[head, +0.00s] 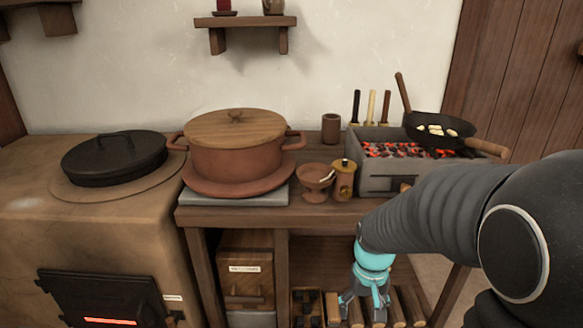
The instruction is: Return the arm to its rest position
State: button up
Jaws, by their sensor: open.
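My gripper (362,308) hangs at the end of my dark arm (430,210), which reaches in from the right of the head view. It points down in front of the wooden counter (330,212), below the level of its top. Its fingers are spread apart, and I see nothing held between them. Cut logs and a small slotted wooden rack lie behind and beside the fingers in the picture. I cannot tell how far the fingertips are from them.
A lidded clay pot (236,160), a small footed bowl (314,178) and a wooden jar (343,182) stand on the counter. A brazier with glowing coals (375,175) holds a pan (437,124). A clay stove (90,230) with a glowing firebox stands left.

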jog(key=s+r+t, duration=0.5)
jog(key=s+r, duration=0.7)
jog(key=r, duration=0.4)
jog(key=shift+s+r+t, duration=0.2)
jog(key=shift+t, duration=0.1)
